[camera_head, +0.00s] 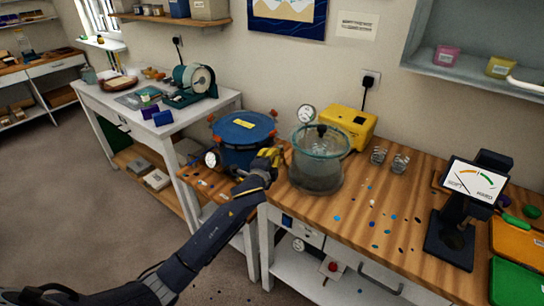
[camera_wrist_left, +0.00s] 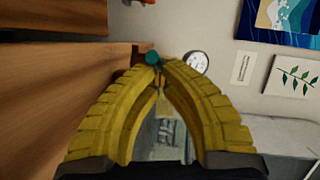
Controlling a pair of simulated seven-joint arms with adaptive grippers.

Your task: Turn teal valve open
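The teal valve (camera_wrist_left: 152,57) shows in the left wrist view as a small round teal knob right at my fingertips. My left gripper (camera_wrist_left: 160,68) has its two yellow fingers drawn together at the tips; I cannot tell whether they pinch the knob or only touch beside it. In the head view my left gripper (camera_head: 272,156) is between the blue-lidded pot (camera_head: 240,142) and the glass chamber (camera_head: 318,165). The valve cannot be made out there. My right gripper is in neither view.
A yellow box (camera_head: 350,124) stands behind the chamber, and a round gauge (camera_head: 306,114) rises beside it. A black stand with a dial (camera_head: 470,183) is at the right of the wooden bench (camera_head: 345,213). Small coils (camera_head: 390,160) lie between.

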